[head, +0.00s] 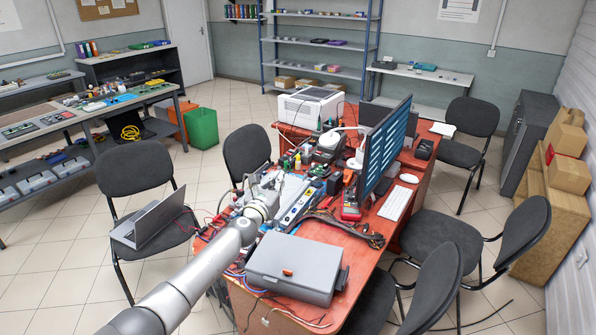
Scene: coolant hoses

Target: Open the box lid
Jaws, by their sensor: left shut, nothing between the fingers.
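A grey box (295,268) sits at the near end of the red desk. Its lid appears shut, and a small orange latch or mark shows on its top. My left arm reaches in from the lower left, passing left of the box. My left gripper (268,184) is over the cluttered desk beyond the box, apart from it. It is shut and empty; its fingertips are small and hard to pick out among the tools. My right gripper is not in view.
The red desk (345,245) holds cables, tools, a monitor (388,150), a keyboard (396,203) and a white printer (311,105). A chair with a laptop (150,220) stands to the left. Several dark chairs stand on the right. Tiled floor is open at lower left.

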